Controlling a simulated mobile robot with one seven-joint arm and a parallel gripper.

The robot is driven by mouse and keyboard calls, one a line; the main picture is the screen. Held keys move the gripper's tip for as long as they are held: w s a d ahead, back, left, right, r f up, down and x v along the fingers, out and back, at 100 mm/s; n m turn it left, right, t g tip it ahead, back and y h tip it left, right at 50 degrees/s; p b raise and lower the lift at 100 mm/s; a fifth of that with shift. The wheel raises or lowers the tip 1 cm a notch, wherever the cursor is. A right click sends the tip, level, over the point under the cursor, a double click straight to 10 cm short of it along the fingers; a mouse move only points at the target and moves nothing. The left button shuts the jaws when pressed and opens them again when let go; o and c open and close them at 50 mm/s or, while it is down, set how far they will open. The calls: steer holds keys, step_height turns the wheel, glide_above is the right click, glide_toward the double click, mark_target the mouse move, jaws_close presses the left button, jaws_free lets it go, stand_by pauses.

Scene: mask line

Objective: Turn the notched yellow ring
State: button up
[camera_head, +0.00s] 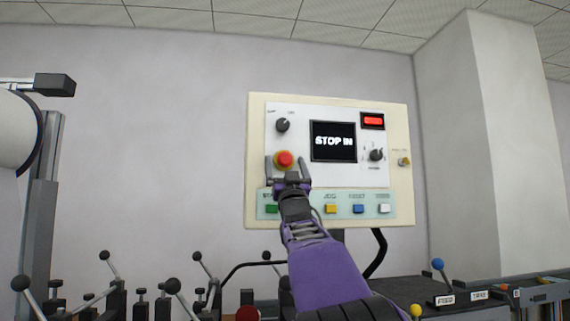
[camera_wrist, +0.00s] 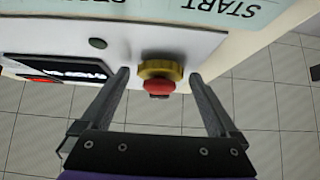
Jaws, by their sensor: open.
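The notched yellow ring (camera_wrist: 160,68) sits around the base of a red mushroom button (camera_wrist: 159,88) on the white panel. In the head view the red button (camera_head: 284,159) shows with a little of the yellow ring at its edge. My gripper (camera_head: 287,160) is open, with one finger on each side of the button. In the wrist view the fingers (camera_wrist: 160,80) stand apart from the ring, with a gap on both sides. Whether the fingertips reach the panel I cannot tell.
The control panel (camera_head: 258,105) has a screen (camera_head: 333,141) reading "STOP IN", a lit red display (camera_head: 372,121), black knobs (camera_head: 282,125) and a row of coloured buttons (camera_head: 358,209). Ball-topped levers (camera_head: 172,286) stand below. The wall left of the panel is bare.

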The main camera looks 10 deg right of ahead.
steer(key=shift+w+r, duration=0.1)
steer(key=shift+r, duration=0.05)
steer(key=c, duration=1.3)
steer(key=shift+c, duration=0.2)
